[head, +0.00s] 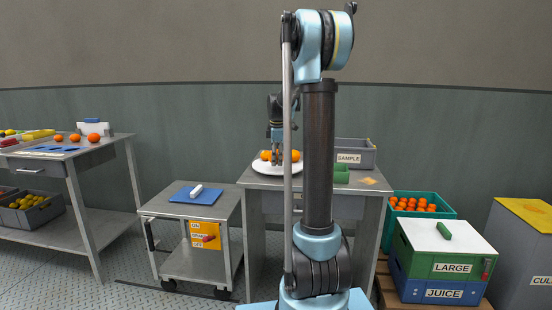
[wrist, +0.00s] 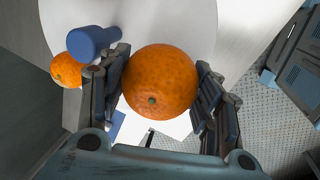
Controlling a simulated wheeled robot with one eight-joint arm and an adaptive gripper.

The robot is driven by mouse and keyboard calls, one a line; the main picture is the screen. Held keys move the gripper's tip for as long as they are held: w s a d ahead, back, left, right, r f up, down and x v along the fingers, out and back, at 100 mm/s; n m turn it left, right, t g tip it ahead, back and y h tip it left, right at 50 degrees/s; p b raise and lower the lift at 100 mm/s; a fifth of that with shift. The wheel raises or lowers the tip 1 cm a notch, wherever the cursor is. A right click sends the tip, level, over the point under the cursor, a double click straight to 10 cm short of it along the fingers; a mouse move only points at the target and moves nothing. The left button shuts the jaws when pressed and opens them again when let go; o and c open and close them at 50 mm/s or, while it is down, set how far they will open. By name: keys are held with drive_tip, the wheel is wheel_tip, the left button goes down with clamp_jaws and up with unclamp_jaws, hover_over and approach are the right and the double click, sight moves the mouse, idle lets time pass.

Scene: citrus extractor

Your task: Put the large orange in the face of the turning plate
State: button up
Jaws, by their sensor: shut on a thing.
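A large orange (wrist: 160,82) is between the fingers of my gripper (wrist: 155,90) in the wrist view, and the gripper is shut on it. A round white plate (wrist: 185,20) is behind the orange; it also shows on the central table in the head view (head: 261,168). I cannot tell whether the orange touches the plate. A smaller-looking orange (wrist: 66,70) is left of the gripper, beside a blue cylinder (wrist: 90,42). In the head view my gripper (head: 277,160) points down over the plate, with orange fruit beside it, partly hidden by my arm.
A grey SAMPLE bin (head: 357,154) and a green box (head: 341,174) stand right of the plate. A cart (head: 190,210) with a blue mat is to the left. A teal crate of oranges (head: 440,211) and a LARGE/JUICE box stack (head: 440,265) are to the right.

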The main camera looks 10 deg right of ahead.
drive_tip(key=shift+s+x, duration=0.25)
drive_tip(key=shift+x, duration=1.05)
idle(0.5)
drive_tip(key=o, duration=1.2)
drive_tip(key=shift+f, duration=0.1)
drive_tip(key=shift+o, duration=0.2)
drive_tip(key=v, duration=1.2)
